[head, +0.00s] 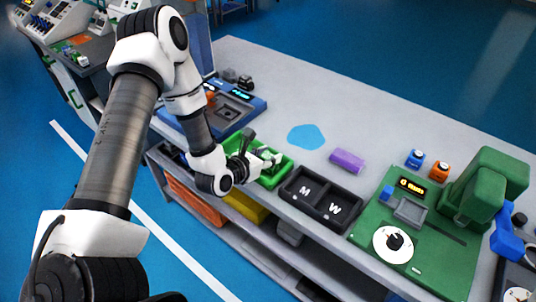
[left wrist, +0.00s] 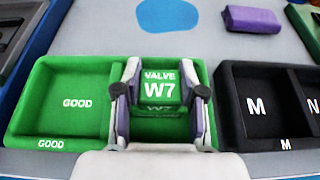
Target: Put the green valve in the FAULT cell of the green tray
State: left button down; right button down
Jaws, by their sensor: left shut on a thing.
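The green valve (left wrist: 160,88) is a green block marked VALVE W7 in the left wrist view. My left gripper (left wrist: 160,75) is shut on it, one finger on each side. In the head view my left gripper (head: 263,158) is over the green tray (head: 284,173). In the left wrist view the tray (left wrist: 75,61) has a left cell marked GOOD, and the valve is at its right cell. The gripper hides that cell's front label, so FAULT cannot be read. I cannot tell whether the valve touches the cell floor. My right gripper is not in view.
A black tray (head: 312,214) marked M and W stands close on the right. A purple block (head: 347,160) and a blue patch (head: 306,137) lie behind. A blue station (head: 246,104) is at the left, a green machine (head: 440,242) at the right.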

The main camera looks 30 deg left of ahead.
pick_arm(q)
jog(key=shift+s+f+b, duration=0.1)
jog(key=shift+f+b, duration=0.05)
jog(key=shift+b, duration=0.15)
jog(key=c, duration=0.7)
grip_release()
